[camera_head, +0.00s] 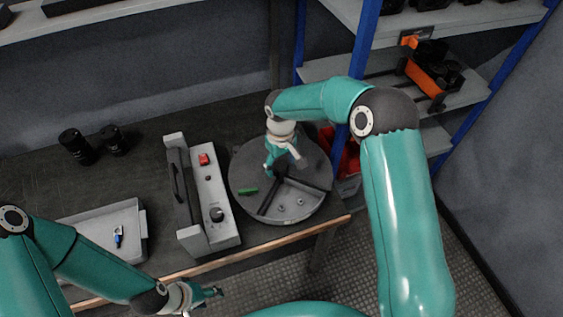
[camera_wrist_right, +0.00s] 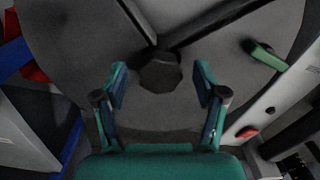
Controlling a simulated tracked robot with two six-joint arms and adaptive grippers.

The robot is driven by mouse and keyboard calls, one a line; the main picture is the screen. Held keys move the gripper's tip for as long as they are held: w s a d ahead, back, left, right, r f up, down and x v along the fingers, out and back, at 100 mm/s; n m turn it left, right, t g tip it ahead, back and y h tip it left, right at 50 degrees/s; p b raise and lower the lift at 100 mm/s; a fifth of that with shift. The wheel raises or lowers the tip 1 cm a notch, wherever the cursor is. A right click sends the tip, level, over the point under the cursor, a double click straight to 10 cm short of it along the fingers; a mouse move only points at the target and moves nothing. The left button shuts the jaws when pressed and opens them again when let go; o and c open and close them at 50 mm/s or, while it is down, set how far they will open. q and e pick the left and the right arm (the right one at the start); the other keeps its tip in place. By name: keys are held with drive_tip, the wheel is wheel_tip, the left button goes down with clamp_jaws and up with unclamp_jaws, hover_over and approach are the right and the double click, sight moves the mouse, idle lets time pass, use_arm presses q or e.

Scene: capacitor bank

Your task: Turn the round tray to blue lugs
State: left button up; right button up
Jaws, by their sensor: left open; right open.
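The round grey tray (camera_head: 241,165) lies on the bench, with raised dividers and a dark central knob. It fills much of the right wrist view (camera_wrist_right: 75,45). The dark faceted knob (camera_wrist_right: 160,72) is at its middle. My right gripper (camera_head: 279,168) is over the tray centre. In the wrist view its open fingers (camera_wrist_right: 161,86) are on either side of the knob's near part; contact is not visible. A green piece (camera_head: 248,190) lies on the tray's left part. Two small grey lugs (camera_head: 291,205) sit in the front sector. No blue lugs are visible on the tray. My left gripper (camera_head: 212,293) is open and empty near the front edge.
A grey box with a red button (camera_head: 204,159) and a black knob stands left of the tray. A shallow bin (camera_head: 75,218) holds a small blue item (camera_head: 118,237). Black cylinders (camera_head: 78,147) stand behind. A blue-post shelf (camera_head: 363,40) is close on the right.

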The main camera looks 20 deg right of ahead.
clamp_jaws()
idle(0.3)
drive_tip(key=shift+d, duration=0.1)
